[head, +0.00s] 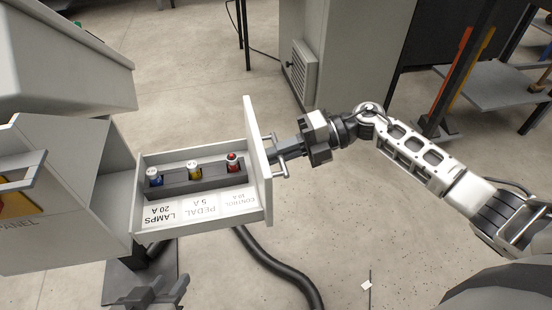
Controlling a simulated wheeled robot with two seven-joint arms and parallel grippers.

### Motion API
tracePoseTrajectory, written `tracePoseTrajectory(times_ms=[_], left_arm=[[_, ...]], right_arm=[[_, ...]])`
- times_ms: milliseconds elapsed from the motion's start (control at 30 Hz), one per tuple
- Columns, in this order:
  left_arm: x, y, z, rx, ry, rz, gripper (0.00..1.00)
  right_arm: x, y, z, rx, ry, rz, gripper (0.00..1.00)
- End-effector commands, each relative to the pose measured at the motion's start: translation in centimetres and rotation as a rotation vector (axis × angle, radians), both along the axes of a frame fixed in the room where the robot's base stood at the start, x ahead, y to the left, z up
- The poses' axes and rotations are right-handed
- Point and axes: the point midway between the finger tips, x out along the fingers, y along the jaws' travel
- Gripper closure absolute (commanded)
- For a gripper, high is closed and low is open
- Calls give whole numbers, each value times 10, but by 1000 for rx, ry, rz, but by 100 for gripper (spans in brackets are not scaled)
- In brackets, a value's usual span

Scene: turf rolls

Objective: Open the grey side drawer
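The grey side drawer (258,150) is pulled well out of its housing. Its tray holds a dark strip (196,180) with blue, yellow and red capped parts, and white labels reading LAMPS, PEDAL and CONTROL. A bar handle (283,168) is on its front panel. My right gripper (281,151), on the arm from the right, is at the handle with its fingers close together around the bar. My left gripper (151,289) is low at the bottom edge, below the drawer and apart from it. It is partly cut off, and its finger gap is unclear.
The grey cabinet (60,180) stands left of the drawer, with a PANEL-marked front and another handle. A black hose (275,262) runs over the floor below the drawer. A vented grey cabinet (303,70) and a low table (495,88) stand behind. The floor right of the drawer is mostly clear.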

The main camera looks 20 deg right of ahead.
Motion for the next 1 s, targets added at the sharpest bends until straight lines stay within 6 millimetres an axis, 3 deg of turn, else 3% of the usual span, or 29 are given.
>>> tracePoseTrajectory(times_ms=[133,567,600,1000], left_arm=[[0,-1,-8,3,16,-4,64],[4,-1,-5,0,8,-3,64],[4,-1,-5,0,8,-3,64],[2,0,-7,0,13,-1,64]], right_arm=[[1,-2,-1,-1,0,18,100],[1,-3,0,-1,0,20,100],[1,-3,0,-1,0,20,83],[1,-11,2,-3,1,18,83]])
